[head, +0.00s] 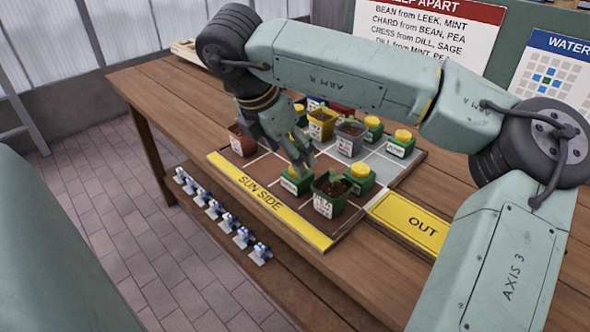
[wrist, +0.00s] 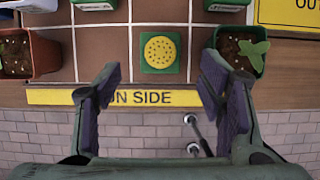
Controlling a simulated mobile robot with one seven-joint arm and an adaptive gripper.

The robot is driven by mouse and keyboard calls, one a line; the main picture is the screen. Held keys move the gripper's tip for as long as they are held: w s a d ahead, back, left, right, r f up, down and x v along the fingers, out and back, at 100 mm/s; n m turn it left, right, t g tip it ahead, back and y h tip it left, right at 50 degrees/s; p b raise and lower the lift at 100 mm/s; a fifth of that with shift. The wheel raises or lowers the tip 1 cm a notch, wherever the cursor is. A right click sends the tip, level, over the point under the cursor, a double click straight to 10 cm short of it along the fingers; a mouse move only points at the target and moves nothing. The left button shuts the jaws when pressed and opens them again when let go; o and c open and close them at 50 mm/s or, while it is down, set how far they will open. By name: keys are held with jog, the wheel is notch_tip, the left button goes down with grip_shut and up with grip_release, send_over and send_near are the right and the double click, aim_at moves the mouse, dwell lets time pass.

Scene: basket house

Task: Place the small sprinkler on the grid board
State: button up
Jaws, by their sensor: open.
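A sprinkler (head: 291,187) with a green base and round yellow top stands on the front row of the grid board (head: 270,171). In the wrist view its dotted yellow top (wrist: 160,50) shows between and beyond my fingertips. My gripper (head: 300,160) is open and empty, close above that sprinkler; its fingers partly cover it in the head view. Similar yellow-topped green sprinklers stand on the board, one at the right (head: 402,138) and one behind the seedling pot (head: 360,176). I cannot tell which is the small one.
A green seedling pot (head: 329,194) is right of the front sprinkler; a terracotta pot (head: 241,142) is left. Yellow and grey pots stand behind. The yellow OUT plate (head: 411,224) is bare. Several blue-and-white items (head: 223,220) sit on the lower shelf.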

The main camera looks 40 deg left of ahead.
jog(key=v, duration=0.4)
jog(key=shift+s+r, duration=0.1)
jog(key=shift+r, duration=0.3)
jog(key=shift+s, duration=0.1)
dwell(1.1)
